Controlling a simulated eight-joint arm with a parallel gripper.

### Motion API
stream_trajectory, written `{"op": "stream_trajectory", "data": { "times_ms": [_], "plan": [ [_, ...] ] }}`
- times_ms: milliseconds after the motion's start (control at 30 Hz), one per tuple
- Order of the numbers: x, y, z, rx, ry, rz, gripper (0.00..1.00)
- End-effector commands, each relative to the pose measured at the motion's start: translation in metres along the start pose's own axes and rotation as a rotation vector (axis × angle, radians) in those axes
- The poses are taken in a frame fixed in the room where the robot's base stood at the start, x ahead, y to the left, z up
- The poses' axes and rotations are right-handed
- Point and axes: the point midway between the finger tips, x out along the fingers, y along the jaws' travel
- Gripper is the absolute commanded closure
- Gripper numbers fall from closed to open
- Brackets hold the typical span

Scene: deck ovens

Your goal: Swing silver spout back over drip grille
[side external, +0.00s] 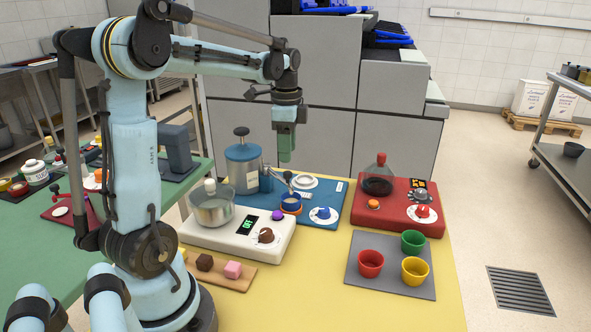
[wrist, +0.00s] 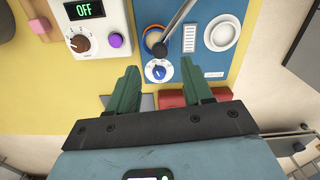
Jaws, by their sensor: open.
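The silver spout (side external: 277,177) reaches out from the blue-and-grey tank (side external: 243,166) on the blue base. Its tip is at the blue round cup (side external: 291,204) with an orange band. In the wrist view the spout (wrist: 178,28) slants down-left to that cup. A white round ring (side external: 305,181), apparently the drip grille, lies on the base behind the cup; it also shows in the wrist view (wrist: 222,33), right of the spout and clear of it. My gripper (side external: 287,158) is open and empty, high above the base; its green fingers (wrist: 160,82) show apart in the wrist view.
A white and blue dial (side external: 323,215) sits right of the cup. A grey mat (side external: 360,283) holds three coloured cups. Yellow tabletop is free in front.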

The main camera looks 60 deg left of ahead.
Motion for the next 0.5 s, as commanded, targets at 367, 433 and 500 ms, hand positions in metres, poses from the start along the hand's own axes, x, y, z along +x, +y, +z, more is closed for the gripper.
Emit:
{"op": "stream_trajectory", "data": {
  "times_ms": [367, 433, 500],
  "plan": [
    [0.05, 0.0, 0.0, -0.001, 0.0, -0.001, 0.5],
    [0.054, 0.0, 0.0, -0.001, 0.0, -0.001, 0.5],
    [0.057, 0.0, 0.0, -0.001, 0.0, -0.001, 0.5]
  ]
}}
